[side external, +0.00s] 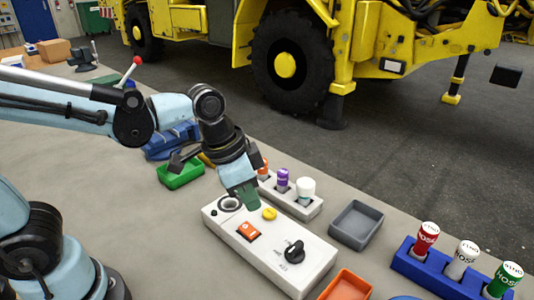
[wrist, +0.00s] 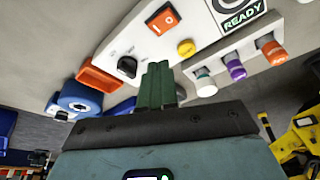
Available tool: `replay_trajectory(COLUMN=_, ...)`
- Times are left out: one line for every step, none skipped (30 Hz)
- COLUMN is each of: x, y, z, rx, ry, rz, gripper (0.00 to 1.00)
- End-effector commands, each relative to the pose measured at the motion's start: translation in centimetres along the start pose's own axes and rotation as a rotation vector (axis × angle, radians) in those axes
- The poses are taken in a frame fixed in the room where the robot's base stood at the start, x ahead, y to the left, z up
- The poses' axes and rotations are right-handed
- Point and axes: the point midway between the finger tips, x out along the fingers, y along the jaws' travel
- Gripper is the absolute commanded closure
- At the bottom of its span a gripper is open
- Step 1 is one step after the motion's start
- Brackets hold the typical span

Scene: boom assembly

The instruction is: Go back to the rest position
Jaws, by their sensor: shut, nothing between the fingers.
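My gripper (side external: 246,195) is shut and empty, with green fingertips together. It hangs over the far edge of a white control box (side external: 275,258); I cannot tell if it touches the box. In the wrist view its green fingers (wrist: 157,82) point at the box's edge. The box carries an orange rocker switch (side external: 248,231), a yellow button (side external: 269,214), a black rotary knob (side external: 294,251) and a round display. In the wrist view the display (wrist: 242,15) reads READY.
A white holder (side external: 310,212) with orange, purple and white-teal plugs stands just behind the box. A grey tray (side external: 356,225), an orange tray (side external: 346,288), a green bin (side external: 181,173) and a blue rack (side external: 440,273) of HOSE cylinders surround it. A yellow crane vehicle (side external: 375,40) stands beyond the table.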

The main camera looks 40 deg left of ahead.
Motion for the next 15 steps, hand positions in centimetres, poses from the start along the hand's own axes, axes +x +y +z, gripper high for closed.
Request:
replay_trajectory(x=-0.2, y=0.0, z=0.0, rx=0.0, ry=0.0, rz=0.0, gripper=1.0)
replay_trajectory(x=-0.2, y=0.0, z=-0.1, rx=0.0, ry=0.0, rz=0.0, gripper=1.0)
replay_trajectory(x=-0.3, y=0.0, z=-0.1, rx=0.0, ry=0.0, rz=0.0, gripper=1.0)
replay_trajectory(x=-0.3, y=0.0, z=-0.1, rx=0.0, ry=0.0, rz=0.0, gripper=1.0)
replay_trajectory(x=-0.3, y=0.0, z=-0.1, rx=0.0, ry=0.0, rz=0.0, gripper=1.0)
replay_trajectory(x=-0.3, y=0.0, z=-0.1, rx=0.0, ry=0.0, rz=0.0, gripper=1.0)
replay_trajectory(x=-0.3, y=0.0, z=-0.1, rx=0.0, ry=0.0, rz=0.0, gripper=1.0)
replay_trajectory(x=-0.3, y=0.0, z=-0.1, rx=0.0, ry=0.0, rz=0.0, gripper=1.0)
replay_trajectory(x=-0.3, y=0.0, z=-0.1, rx=0.0, ry=0.0, rz=0.0, gripper=1.0)
replay_trajectory(x=-0.3, y=0.0, z=-0.1, rx=-0.001, ry=0.0, rz=0.0, gripper=1.0)
replay_trajectory(x=-0.3, y=-0.1, z=0.0, rx=-0.003, ry=0.002, rz=-0.001, gripper=1.0)
replay_trajectory(x=-0.4, y=-0.2, z=0.1, rx=-0.011, ry=0.006, rz=-0.005, gripper=1.0)
replay_trajectory(x=-0.5, y=-0.4, z=0.2, rx=-0.02, ry=0.011, rz=-0.01, gripper=1.0)
replay_trajectory(x=-0.6, y=-0.6, z=0.4, rx=-0.035, ry=0.019, rz=-0.016, gripper=1.0)
replay_trajectory(x=-0.8, y=-1.1, z=0.7, rx=-0.061, ry=0.035, rz=-0.029, gripper=1.0)
